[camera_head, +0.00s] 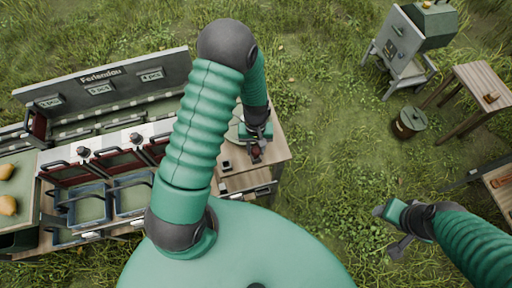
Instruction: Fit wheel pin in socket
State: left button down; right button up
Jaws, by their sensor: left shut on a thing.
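My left gripper (257,153) points down over the right part of the wooden worktable (277,153). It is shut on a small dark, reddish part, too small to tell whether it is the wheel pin. A pale green round thing (235,132), perhaps the wheel, lies on the table just left of the gripper, partly hidden by my arm. A small black square piece (226,166), possibly a socket, sits on the tabletop left of and below the gripper. I cannot tell whether the held part touches anything. My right gripper (384,232) is open and empty above the grass.
A sorting bench (110,78) labelled Ferlendau, with blue-framed bins (88,206), stands left. Yellow pears (7,206) lie at the far left. A green-grey machine (397,45), a lidded pot (410,121) and a wooden table (485,85) stand right. Grass between is clear.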

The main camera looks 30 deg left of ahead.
pick_arm(q)
jog(key=shift+f, duration=0.4)
jog(key=c, duration=0.9)
grip_release()
jog(key=shift+c, duration=0.2)
jog(key=o, duration=0.5)
jog(key=shift+c, duration=0.2)
jog(key=shift+r, duration=0.1)
jog(key=shift+r+p, duration=2.35)
jog(key=shift+r, duration=0.65)
